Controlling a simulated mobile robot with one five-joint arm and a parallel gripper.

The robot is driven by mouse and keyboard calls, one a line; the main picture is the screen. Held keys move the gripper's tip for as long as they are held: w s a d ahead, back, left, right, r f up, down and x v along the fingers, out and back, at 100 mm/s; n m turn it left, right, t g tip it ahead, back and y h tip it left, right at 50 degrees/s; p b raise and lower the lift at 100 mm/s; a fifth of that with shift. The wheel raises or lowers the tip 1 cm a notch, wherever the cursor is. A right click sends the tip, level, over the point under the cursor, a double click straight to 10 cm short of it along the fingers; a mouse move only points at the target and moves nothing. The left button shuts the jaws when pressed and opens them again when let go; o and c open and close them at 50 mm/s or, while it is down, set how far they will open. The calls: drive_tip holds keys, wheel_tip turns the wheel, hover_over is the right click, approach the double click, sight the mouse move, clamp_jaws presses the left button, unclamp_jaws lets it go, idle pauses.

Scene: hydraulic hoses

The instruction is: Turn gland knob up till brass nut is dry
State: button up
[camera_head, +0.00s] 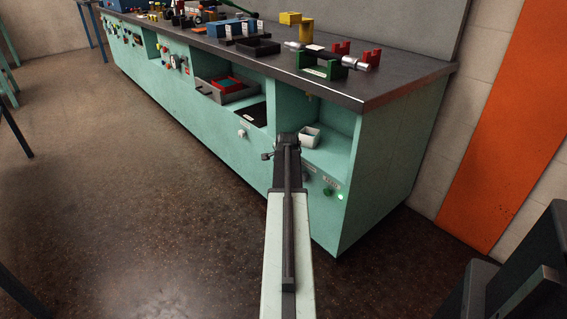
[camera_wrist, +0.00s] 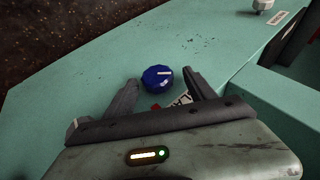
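A round blue knob (camera_wrist: 157,78) with a white mark on its face sits on the green panel in the wrist view. My gripper (camera_wrist: 161,76) is open, with one finger on each side of the knob in the picture. I cannot tell whether the fingers touch it. A printed label (camera_wrist: 181,100), partly hidden by my gripper, lies just below the knob. In the head view my gripper (camera_head: 286,138) is in front of the bench, and the blue knob is not visible there. I cannot make out a brass nut in either view.
A white cup (camera_head: 309,137) stands in the open bay beside my gripper. A white labelled knob (camera_head: 242,132) is on the panel to the left. The bench top (camera_head: 400,86) holds several blocks.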

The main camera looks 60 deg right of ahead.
drive_tip(key=p+v, duration=0.6)
drive_tip(key=v, duration=0.2)
